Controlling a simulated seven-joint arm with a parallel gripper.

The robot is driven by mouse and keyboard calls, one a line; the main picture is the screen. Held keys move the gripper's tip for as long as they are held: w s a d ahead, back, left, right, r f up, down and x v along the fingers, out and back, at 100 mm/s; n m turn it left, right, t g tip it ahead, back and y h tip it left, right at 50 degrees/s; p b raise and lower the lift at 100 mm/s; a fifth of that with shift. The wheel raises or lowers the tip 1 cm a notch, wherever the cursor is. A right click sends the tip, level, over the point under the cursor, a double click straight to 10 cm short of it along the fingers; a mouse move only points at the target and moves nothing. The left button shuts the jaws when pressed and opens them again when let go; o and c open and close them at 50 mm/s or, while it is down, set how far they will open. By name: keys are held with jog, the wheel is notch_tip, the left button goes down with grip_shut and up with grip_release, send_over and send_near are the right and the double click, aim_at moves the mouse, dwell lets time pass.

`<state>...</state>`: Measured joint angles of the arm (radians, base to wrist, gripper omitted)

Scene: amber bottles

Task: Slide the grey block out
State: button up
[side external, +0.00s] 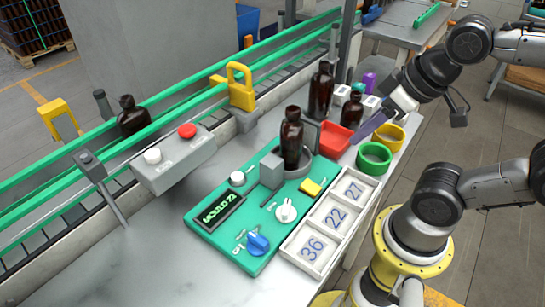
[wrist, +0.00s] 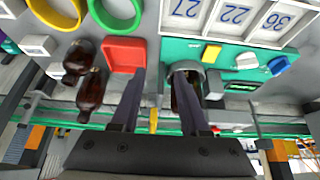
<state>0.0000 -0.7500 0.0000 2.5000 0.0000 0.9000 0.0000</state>
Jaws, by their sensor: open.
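The grey block (side external: 271,170) stands on the green board (side external: 228,237) in the side view, against the front-left of a dark amber bottle (side external: 291,138). The bottle stands upright in a round grey holder (side external: 318,169). My gripper (side external: 371,126) is open and empty, up and to the right of the block, over the area by the red tray. In the wrist view my gripper's two fingers (wrist: 163,75) are spread apart. The right finger overlaps the holder and partly hides the bottle.
A red tray (side external: 334,139), green ring (side external: 373,158) and yellow ring (side external: 391,136) lie right of the board. More bottles (side external: 321,90) stand behind. Numbered white trays (side external: 311,247) line the front. A button box (side external: 174,160) and green-railed conveyor bound the left.

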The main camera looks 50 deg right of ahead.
jog(key=o, duration=0.4)
jog(key=shift+c, duration=0.2)
jog(key=shift+o, duration=0.4)
jog(key=shift+s+f+n, duration=0.1)
jog(key=shift+s+n, duration=0.05)
jog(key=shift+n, duration=0.35)
notch_tip(320, 180, up, 7)
jog(key=n+g, duration=0.6)
jog(key=n, duration=1.1)
send_over(271, 160)
notch_tip(271, 160, down, 13)
jog(key=shift+f, duration=0.1)
